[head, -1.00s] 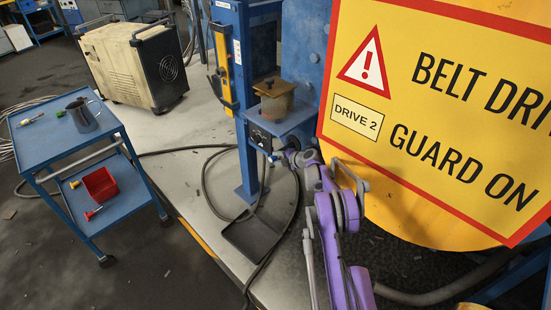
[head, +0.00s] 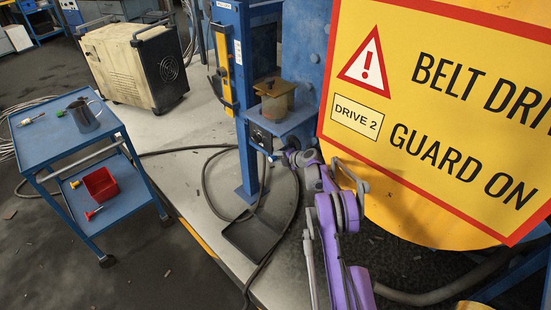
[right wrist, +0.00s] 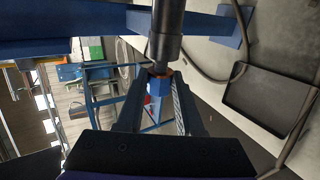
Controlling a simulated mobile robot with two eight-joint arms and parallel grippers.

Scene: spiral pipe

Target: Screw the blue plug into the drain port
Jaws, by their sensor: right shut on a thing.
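My right gripper (right wrist: 158,105) is shut on the blue plug (right wrist: 157,88), which shows between the two fingers in the right wrist view. An orange-brown ring sits at the plug's upper end. That end meets the mouth of a dark cylindrical port (right wrist: 167,38), roughly in line with it. I cannot tell how far the plug sits inside. In the head view my right gripper (head: 287,157) is small, under the blue housing (head: 284,124) on the column; the plug and port are hidden there. My left gripper is not in view.
A large yellow guard panel (head: 440,110) stands close to the right of my arm. A blue cart (head: 50,150) at left carries a jug (head: 83,115) and a red bin (head: 100,184).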

